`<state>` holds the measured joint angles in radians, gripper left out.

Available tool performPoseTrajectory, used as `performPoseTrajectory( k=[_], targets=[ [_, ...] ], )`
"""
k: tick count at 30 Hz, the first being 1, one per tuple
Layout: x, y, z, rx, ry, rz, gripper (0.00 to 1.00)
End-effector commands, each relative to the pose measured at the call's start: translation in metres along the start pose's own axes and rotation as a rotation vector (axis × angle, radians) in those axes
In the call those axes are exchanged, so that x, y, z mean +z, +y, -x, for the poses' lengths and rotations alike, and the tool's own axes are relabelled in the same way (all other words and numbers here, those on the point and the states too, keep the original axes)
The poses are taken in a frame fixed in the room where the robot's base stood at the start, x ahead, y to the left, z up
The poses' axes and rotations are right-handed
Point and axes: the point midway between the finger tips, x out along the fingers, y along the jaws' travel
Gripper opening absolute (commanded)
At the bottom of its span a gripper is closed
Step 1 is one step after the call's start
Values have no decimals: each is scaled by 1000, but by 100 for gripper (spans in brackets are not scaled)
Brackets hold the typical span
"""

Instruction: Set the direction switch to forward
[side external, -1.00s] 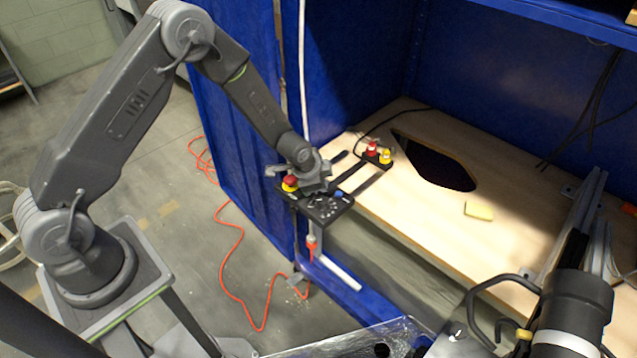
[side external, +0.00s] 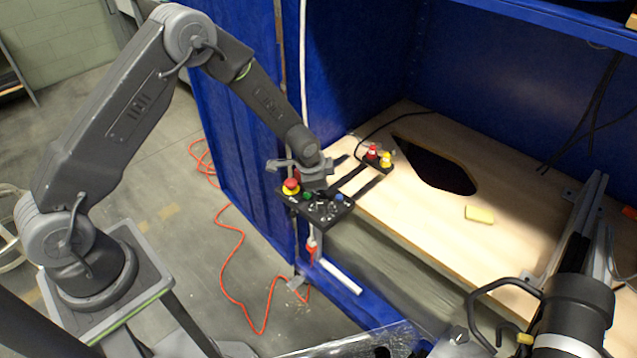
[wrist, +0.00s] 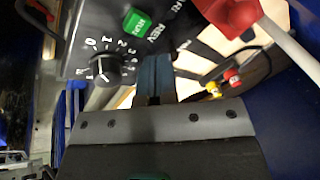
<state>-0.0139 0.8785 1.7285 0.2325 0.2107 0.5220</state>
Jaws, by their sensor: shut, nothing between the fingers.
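A black control panel (side external: 330,216) is mounted at the front left corner of the wooden bench. In the wrist view the green RUN button (wrist: 137,21), a numbered black knob (wrist: 104,68) and part of a REV label show. The direction switch's lever is not clearly visible. My gripper (wrist: 154,72) is shut and empty beside the panel lettering; in the side view it (side external: 320,187) is at the panel's far edge.
A small box with red and yellow buttons (side external: 378,156) sits on the bench (side external: 440,225) behind the panel, with a black cable. A dark opening (side external: 435,168) and a yellow block (side external: 479,214) lie further right. A blue wall (side external: 350,80) stands close behind.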

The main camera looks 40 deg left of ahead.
Motion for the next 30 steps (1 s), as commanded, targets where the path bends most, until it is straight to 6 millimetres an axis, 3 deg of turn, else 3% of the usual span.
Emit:
performPoseTrajectory(
  k=[30],
  targets=[
    [-14, -13, -1, 166, -183, -12, 0]
  ],
)
